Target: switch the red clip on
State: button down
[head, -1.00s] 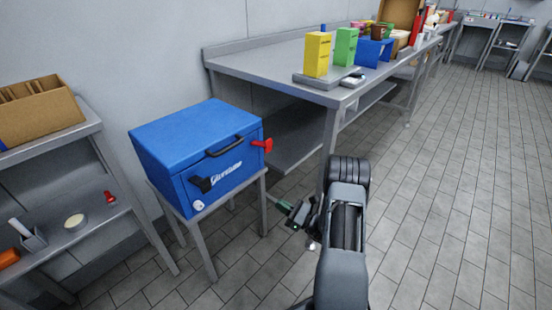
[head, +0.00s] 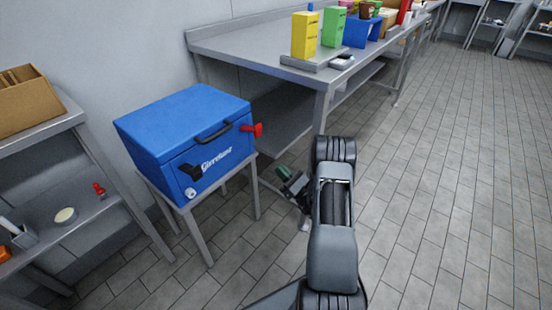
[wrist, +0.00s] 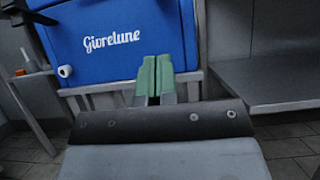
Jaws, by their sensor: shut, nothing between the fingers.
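The red clip (head: 252,129) sticks out at the right end of the front of a blue box (head: 185,122). A black clip (head: 190,172) sits at the left end of the same front; part of it shows at the upper left of the wrist view (wrist: 28,16). My gripper (head: 283,173) is below and right of the red clip in the head view, apart from it. Its green fingers (wrist: 155,76) are shut and empty, pointing at the box's lower front in the wrist view. The red clip is out of the wrist view.
The box stands on a small grey stand (head: 202,235) and has a white knob (head: 190,192) low on its front. A long steel table (head: 260,52) with yellow and green cartons stands behind at right. A shelf unit (head: 70,212) is at left. The floor at right is clear.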

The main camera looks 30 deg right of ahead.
jog(key=b, duration=0.1)
send_near(251, 129)
notch_tip(251, 129, down, 3)
jog(key=w+a, duration=0.1)
jog(key=w, duration=0.2)
jog(key=shift+w+a+r, duration=0.15)
jog(key=shift+r, duration=0.75)
jog(key=shift+w+a+r, duration=0.1)
jog(key=shift+a+r, duration=0.05)
jog(key=shift+r, duration=0.8)
jog(key=shift+d+r+h, duration=0.1)
jog(key=shift+d+h, duration=0.05)
jog(key=shift+h, duration=0.15)
